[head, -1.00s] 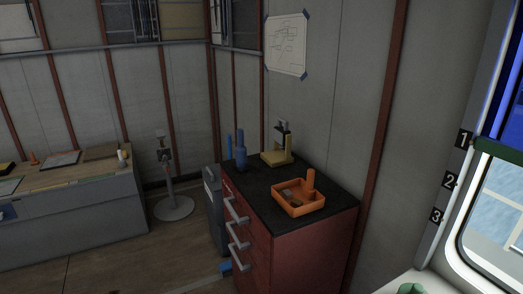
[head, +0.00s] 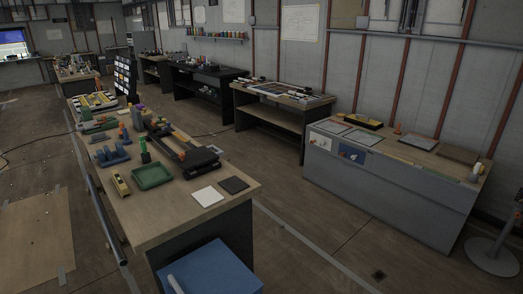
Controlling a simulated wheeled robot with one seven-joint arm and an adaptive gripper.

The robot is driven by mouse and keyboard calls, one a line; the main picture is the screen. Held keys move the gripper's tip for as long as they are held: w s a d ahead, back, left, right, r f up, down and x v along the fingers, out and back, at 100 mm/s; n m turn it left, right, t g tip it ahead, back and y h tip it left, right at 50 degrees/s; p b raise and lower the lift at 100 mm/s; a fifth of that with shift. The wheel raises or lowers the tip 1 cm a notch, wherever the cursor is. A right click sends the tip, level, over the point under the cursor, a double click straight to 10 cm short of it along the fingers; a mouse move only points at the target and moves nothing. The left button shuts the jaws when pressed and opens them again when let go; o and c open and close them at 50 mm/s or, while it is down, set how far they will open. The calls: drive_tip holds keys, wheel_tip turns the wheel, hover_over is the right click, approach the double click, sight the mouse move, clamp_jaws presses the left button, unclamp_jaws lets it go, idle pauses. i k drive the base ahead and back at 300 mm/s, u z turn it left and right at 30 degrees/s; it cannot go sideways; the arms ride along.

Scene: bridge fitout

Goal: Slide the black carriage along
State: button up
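A dark rail-like assembly lies on the wooden workbench (head: 228,192) in the head view. A black block (head: 201,161) sits at its near right end and looks like the black carriage, though it is small and dim here. An orange-brown strip (head: 172,144) runs from it toward the back left. My gripper is not in view.
A green tray (head: 152,176), a white square (head: 207,197) and a dark square (head: 234,185) lie near the carriage. A blue box (head: 212,270) stands before the bench end. Open floor (head: 290,215) separates the bench from a grey cabinet (head: 385,190).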

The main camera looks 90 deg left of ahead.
sight(201, 156)
drive_tip(key=u, duration=1.75)
drive_tip(key=i, duration=2.7)
drive_tip(key=u, duration=2.45)
